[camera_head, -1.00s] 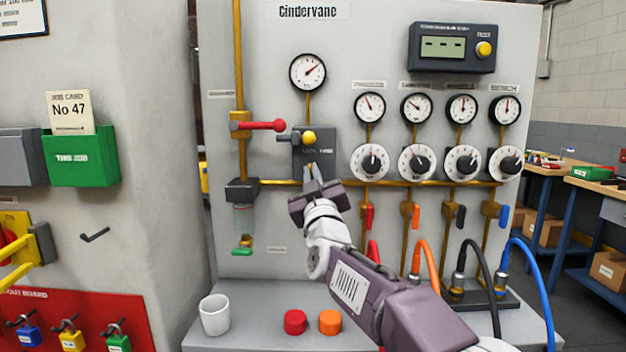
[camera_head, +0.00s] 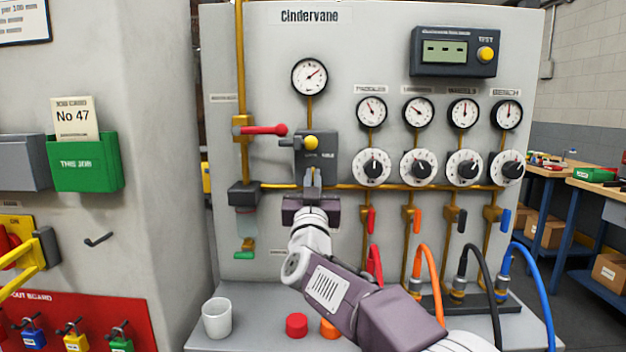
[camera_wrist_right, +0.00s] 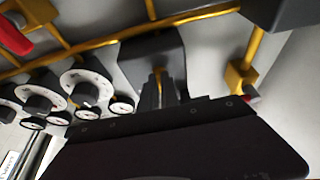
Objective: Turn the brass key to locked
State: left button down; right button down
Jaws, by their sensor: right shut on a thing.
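The dark grey lock block (camera_head: 316,150) is on the panel below the single upper gauge, with a yellow knob (camera_head: 311,143) on its upper part. My right gripper (camera_head: 313,177) reaches up to the block's lower part, and its fingers stand nearly upright there. In the right wrist view, the fingers (camera_wrist_right: 160,93) are shut on the brass key (camera_wrist_right: 158,76), whose narrow end shows between them against the block. Most of the key is hidden by the fingers. The lettering on the block is too small to read. My left gripper is not in view.
A red lever (camera_head: 264,130) sticks out left of the block. Several white dials (camera_head: 371,167) are at the right. Below, hoses (camera_head: 427,262) rise from the ledge near my right arm. A white cup (camera_head: 217,318) and a red cap (camera_head: 296,325) stand on the ledge.

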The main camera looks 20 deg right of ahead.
jog(key=shift+r, duration=0.1)
jog(key=c, duration=1.6)
grip_release()
jog(key=b+v, duration=0.2)
jog(key=v, duration=0.7)
